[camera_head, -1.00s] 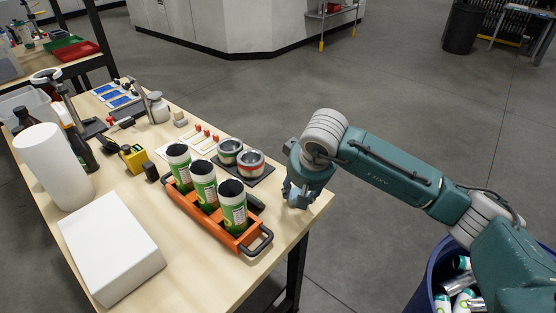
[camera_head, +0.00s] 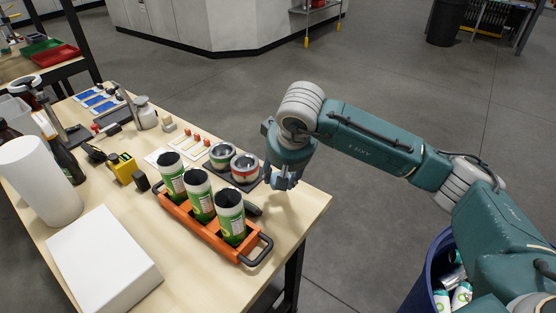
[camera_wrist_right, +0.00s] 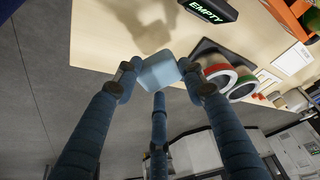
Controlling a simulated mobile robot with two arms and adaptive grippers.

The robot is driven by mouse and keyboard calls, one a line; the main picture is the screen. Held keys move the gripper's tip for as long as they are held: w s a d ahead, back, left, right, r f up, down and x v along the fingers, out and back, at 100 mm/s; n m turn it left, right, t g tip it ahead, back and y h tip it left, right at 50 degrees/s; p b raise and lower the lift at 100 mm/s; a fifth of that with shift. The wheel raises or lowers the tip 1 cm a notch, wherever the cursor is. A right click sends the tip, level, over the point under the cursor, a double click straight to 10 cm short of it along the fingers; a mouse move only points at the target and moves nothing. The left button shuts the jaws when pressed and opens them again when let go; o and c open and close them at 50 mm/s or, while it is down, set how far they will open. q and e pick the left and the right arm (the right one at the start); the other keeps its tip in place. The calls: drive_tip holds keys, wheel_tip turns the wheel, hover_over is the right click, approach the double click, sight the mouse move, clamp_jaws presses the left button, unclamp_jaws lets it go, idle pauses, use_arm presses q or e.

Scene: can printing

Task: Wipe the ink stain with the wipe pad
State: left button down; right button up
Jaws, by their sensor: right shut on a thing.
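My right gripper (camera_head: 282,182) is over the front right part of the wooden table, beside the dark tray with tins. In the right wrist view my right gripper (camera_wrist_right: 160,80) is shut on a light blue block, the wipe pad (camera_wrist_right: 158,73). The pad is held between the fingertips, close over the pale table top; I cannot tell whether it touches. No ink stain can be made out; the pad or gripper may hide it. My left gripper is not in view.
An orange carrier (camera_head: 206,230) with three green-and-white cans (camera_head: 201,197) stands left of the gripper. Two tins (camera_head: 244,169) sit on a dark tray behind it. A dark "EMPTY" sign (camera_wrist_right: 208,9) lies nearby. A blue bin (camera_head: 425,279) with cans stands right of the table.

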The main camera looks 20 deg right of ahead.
drive_tip(key=shift+w+a+r+p, duration=0.15)
drive_tip(key=shift+r+p, duration=0.35)
drive_tip(key=shift+r, duration=1.3)
